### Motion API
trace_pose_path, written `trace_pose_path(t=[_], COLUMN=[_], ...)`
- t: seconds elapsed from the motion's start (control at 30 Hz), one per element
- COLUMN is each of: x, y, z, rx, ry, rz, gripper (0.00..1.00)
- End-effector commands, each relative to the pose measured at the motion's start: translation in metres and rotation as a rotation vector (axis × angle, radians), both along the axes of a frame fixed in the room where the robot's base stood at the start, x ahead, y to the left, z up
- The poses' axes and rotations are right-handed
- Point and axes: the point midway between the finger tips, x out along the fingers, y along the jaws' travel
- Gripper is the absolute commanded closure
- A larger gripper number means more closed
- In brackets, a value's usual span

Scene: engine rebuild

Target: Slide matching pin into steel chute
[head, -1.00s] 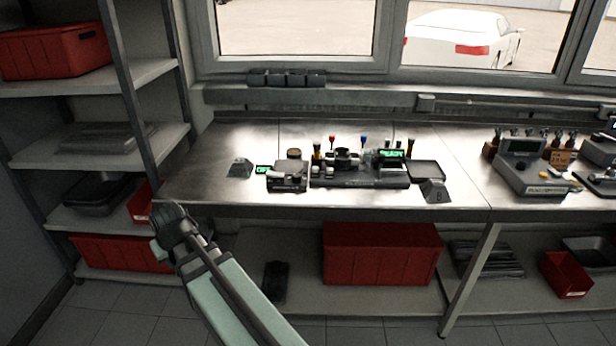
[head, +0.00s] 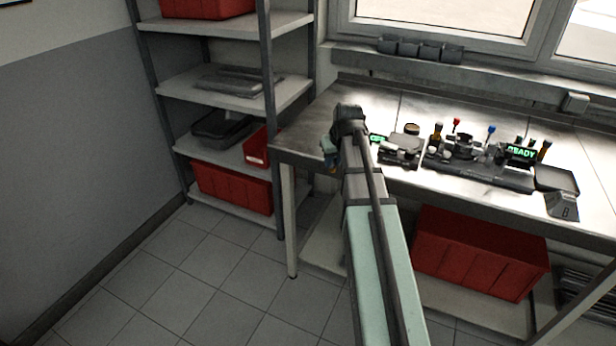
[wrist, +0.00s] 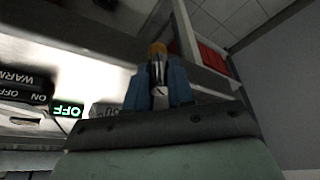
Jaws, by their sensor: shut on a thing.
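My gripper (wrist: 158,92) has blue fingers shut on a pin (wrist: 157,62) with an orange-yellow end and a dark and metallic shaft. In the head view my gripper (head: 329,157) is at the bench's front edge near its left corner, partly hidden by my wrist; a bit of yellow shows under it. A grey steel chute marked B (head: 562,206) stands at the bench's front edge, right of the black station. Another wedge-like chute is hidden behind my arm in the head view. A grey marked piece (wrist: 103,110) beside the fingers in the wrist view may be it.
A green OFF display (head: 378,139) and a small black device (head: 402,150) sit right of my wrist. The black station (head: 480,172) holds coloured-handled tools and a READY display (head: 521,152). A shelf rack (head: 230,95) stands left.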

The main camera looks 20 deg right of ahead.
Motion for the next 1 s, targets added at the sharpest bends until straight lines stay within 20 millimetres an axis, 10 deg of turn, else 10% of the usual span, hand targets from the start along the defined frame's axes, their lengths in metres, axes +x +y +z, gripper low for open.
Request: trace_pose_path(t=[0.47, 1.0], x=[0.001, -0.053], y=[-0.169, -0.359], z=[0.056, 0.109], rx=[0.0, 0.0], ry=[-0.001, 0.0], rz=[-0.021, -0.006], gripper=[1.0, 1.0])
